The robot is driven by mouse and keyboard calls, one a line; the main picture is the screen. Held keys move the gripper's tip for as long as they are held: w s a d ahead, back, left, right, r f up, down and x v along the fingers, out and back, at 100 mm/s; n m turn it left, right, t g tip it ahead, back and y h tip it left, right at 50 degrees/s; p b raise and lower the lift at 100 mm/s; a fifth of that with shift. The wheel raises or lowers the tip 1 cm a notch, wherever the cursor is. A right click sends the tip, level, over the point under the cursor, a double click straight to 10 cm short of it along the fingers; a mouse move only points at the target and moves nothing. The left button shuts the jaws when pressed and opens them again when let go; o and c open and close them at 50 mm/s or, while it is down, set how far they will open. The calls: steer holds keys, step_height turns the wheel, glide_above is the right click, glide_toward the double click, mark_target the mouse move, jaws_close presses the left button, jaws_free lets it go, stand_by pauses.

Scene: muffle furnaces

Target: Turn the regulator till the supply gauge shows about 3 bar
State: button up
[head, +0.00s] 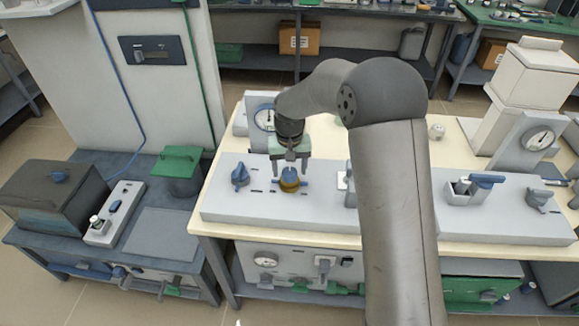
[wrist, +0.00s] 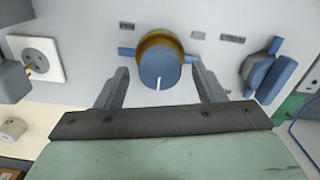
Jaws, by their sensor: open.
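The regulator is a blue knob with a brass collar (head: 290,180) on the pale bench panel; in the wrist view the knob (wrist: 159,68) has a white mark pointing down toward my gripper's palm. My gripper (head: 290,166) is just above it, open. In the wrist view its two fingers (wrist: 160,78) stand on either side of the knob, with a visible gap on each side. A round white gauge (head: 264,119) stands behind the panel, partly covered by my arm; its needle reading is too small to tell.
A second blue knob (head: 240,175) sits left of the regulator. A socket (wrist: 36,58) is on the panel's other side. My arm hides the middle of the bench.

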mark_target(289, 171)
steer(key=c, duration=1)
steer(key=shift+f, duration=0.15)
steer(key=shift+n+b, duration=0.3)
steer(key=shift+b, duration=0.1)
steer(key=o, duration=1)
step_height(289, 171, up, 18)
steer(key=shift+f+b, duration=0.15)
steer(key=shift+b, duration=0.3)
